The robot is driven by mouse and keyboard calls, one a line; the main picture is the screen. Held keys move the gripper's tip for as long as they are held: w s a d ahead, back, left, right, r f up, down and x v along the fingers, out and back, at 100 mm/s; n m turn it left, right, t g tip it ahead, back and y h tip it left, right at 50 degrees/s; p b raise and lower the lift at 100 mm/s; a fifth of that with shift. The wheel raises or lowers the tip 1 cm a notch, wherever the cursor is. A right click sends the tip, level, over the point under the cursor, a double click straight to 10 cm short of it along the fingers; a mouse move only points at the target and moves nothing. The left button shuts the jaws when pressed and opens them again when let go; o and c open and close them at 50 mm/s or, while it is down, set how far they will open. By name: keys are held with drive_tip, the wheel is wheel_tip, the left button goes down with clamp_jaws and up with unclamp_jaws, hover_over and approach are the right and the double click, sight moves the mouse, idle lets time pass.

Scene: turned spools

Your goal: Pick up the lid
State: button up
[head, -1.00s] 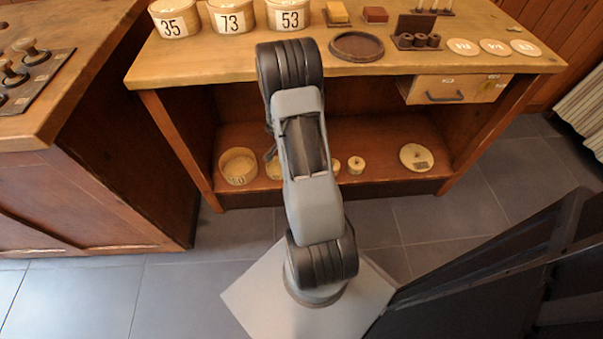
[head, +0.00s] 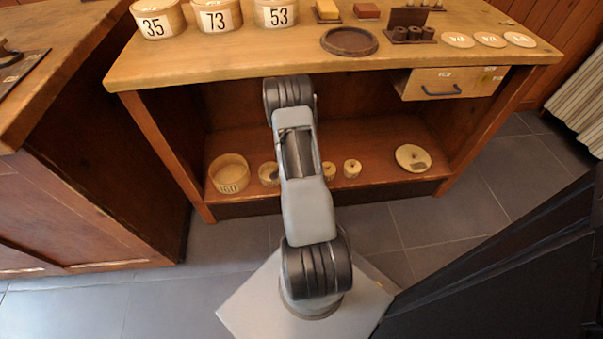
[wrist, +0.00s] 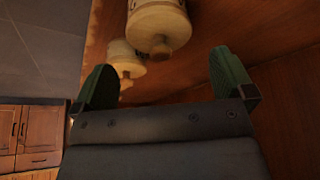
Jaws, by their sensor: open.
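A round pale wooden disc with a small knob and a dark label, which looks like the lid (head: 413,158), lies flat on the right part of the lower shelf in the head view. I cannot make it out in the wrist view. My gripper (wrist: 165,82) shows in the wrist view with its two green-padded fingers wide apart and nothing between them. In the head view my own arm hides the gripper, which is to the left of the lid.
The lower shelf (head: 375,165) also holds an open round box (head: 229,173) marked 160 and several small spools (head: 352,168). The bench top (head: 200,65) above it carries numbered boxes (head: 217,17), a dark round tray (head: 349,41) and pale discs. A drawer (head: 455,84) sits under the top right.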

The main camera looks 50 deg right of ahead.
drive_tip(key=x, duration=0.4)
drive_tip(key=shift+b, duration=0.35)
drive_tip(key=c, duration=0.9)
